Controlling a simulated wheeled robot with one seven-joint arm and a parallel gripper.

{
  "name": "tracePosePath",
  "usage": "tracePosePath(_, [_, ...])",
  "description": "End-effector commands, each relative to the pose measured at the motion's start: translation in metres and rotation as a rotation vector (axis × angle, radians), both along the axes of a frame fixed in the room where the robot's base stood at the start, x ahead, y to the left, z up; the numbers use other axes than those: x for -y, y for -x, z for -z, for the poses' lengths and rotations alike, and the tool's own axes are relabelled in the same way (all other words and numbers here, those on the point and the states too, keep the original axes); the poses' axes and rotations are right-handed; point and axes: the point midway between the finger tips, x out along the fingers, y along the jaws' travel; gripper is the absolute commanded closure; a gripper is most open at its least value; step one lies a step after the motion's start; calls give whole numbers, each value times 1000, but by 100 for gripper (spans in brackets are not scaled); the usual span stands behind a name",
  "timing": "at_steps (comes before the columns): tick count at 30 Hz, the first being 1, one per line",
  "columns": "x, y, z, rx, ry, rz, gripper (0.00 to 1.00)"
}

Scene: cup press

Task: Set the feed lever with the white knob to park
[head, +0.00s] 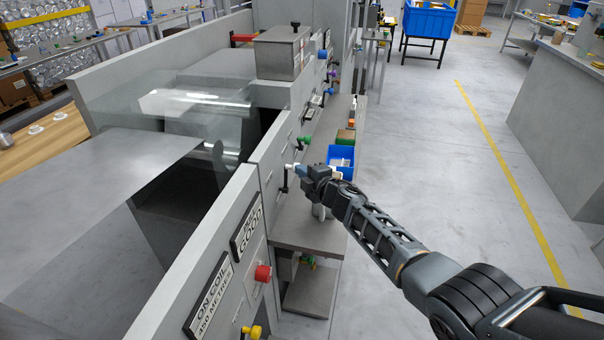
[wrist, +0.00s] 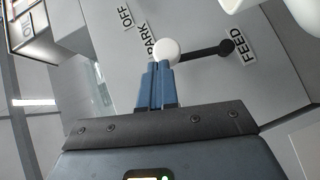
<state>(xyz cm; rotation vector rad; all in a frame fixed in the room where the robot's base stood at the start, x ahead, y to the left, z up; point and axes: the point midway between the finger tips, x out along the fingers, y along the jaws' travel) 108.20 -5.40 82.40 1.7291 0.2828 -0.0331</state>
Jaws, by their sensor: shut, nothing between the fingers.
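The feed lever shows in the wrist view as a dark bar (wrist: 200,50) running from a round hub beside the FEED label (wrist: 246,46) to a white knob (wrist: 166,50). The knob sits right beside the PARK label (wrist: 152,36); the OFF label (wrist: 127,17) is farther to the upper left. My gripper (wrist: 158,66) is shut and empty, its blue fingertips right at the knob's lower edge; I cannot tell whether they touch. In the head view my gripper (head: 299,169) is at the machine's side panel, with the white knob (head: 289,167) just left of it.
A green knob (head: 305,140) and a blue bin (head: 341,158) are close beyond my gripper. A red button (head: 263,273) and a yellow knob (head: 252,331) are on the nearer panel. The grey shelf (head: 300,232) lies below. The aisle floor to the right is clear.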

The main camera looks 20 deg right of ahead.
Motion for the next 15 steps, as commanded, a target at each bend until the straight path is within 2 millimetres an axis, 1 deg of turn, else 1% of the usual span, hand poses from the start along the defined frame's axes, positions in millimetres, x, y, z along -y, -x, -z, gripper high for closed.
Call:
tracePosePath(8, [5, -8, -1, 1, 1, -1, 100])
tracePosePath(15, [14, -20, -1, 3, 1, -2, 100])
